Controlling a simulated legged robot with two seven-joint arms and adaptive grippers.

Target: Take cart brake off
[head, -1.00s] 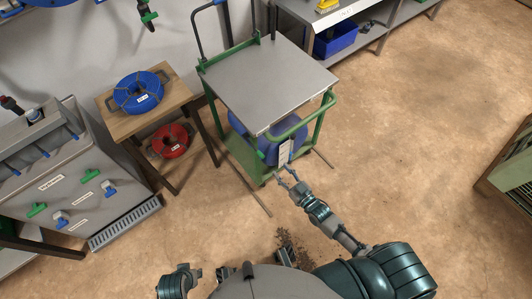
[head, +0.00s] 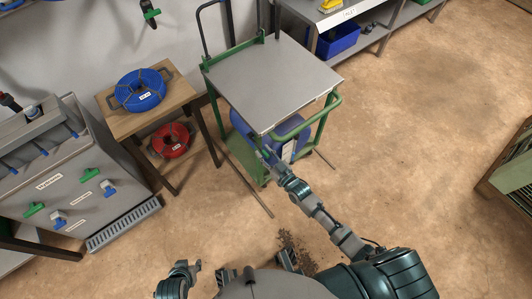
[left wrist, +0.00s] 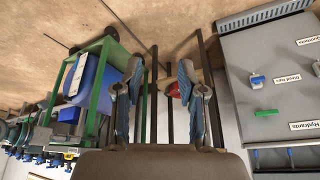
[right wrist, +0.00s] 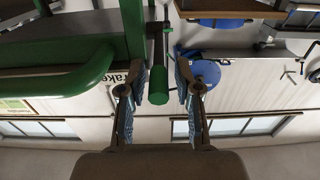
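The cart (head: 275,88) has a grey top and green frame. In the right wrist view, a bar with a green cylindrical end (right wrist: 158,97) points toward me beside the cart's green frame (right wrist: 75,75). A partly hidden label (right wrist: 120,79) ending in "ake" is beside it. My right gripper (head: 264,156) is at the cart's front corner. In the right wrist view its open fingers (right wrist: 161,72) are on either side of the green end, with gaps visible. My left gripper (head: 194,270) is low and away from the cart; its fingers (left wrist: 160,75) are open and empty.
A wooden stand (head: 118,122) with a blue hose coil (head: 140,90) and a red coil (head: 171,141) is left of the cart. A grey manifold bench (head: 75,185) is further left. A shelf with a blue bin (head: 338,40) is behind.

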